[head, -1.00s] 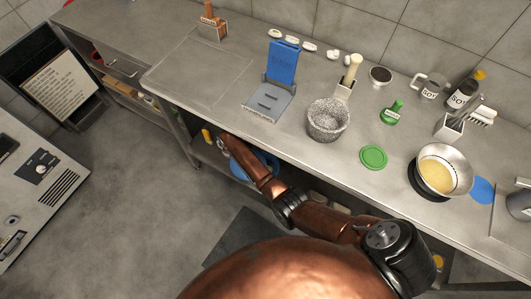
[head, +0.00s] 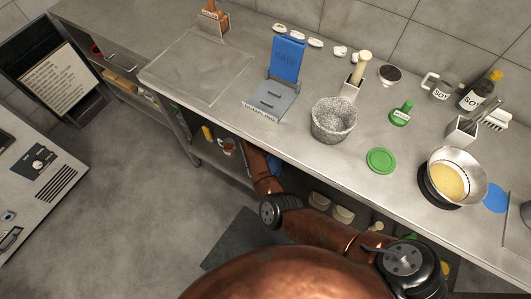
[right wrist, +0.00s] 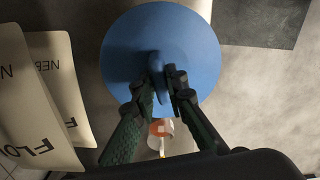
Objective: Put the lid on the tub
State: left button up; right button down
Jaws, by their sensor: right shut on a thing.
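My right gripper (right wrist: 168,80) is shut on the upright handle of a round blue lid (right wrist: 195,40) in the right wrist view. In the head view my right arm reaches under the counter's front edge, where its gripper is hidden; only a sliver of blue (head: 247,172) shows beside the arm. An open, speckled grey round container (head: 333,122) stands on the counter and may be the tub. A flat green disc (head: 381,160) lies to its right. My left gripper is out of view.
Pale bags (right wrist: 25,90) stand close left of the lid. A steel bowl (head: 455,172), a blue disc (head: 496,198) and a blue-backed stand (head: 287,60) are on the counter.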

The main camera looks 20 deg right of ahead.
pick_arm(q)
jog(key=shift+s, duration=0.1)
pick_arm(e)
jog(key=shift+d+r+p, duration=0.1)
jog(key=shift+p, duration=0.2)
jog(key=shift+s, duration=0.1)
notch_tip(320, 180, down, 4)
jog(key=shift+b, duration=0.65)
jog(key=shift+f+b, duration=0.3)
jog(key=shift+f, duration=0.65)
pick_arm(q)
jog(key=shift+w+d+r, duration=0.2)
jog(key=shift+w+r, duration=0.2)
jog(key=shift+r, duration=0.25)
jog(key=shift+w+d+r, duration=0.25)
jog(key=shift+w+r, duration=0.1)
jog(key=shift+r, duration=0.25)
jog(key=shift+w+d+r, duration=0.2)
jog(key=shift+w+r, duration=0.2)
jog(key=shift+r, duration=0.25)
pick_arm(e)
jog(key=shift+f, duration=0.4)
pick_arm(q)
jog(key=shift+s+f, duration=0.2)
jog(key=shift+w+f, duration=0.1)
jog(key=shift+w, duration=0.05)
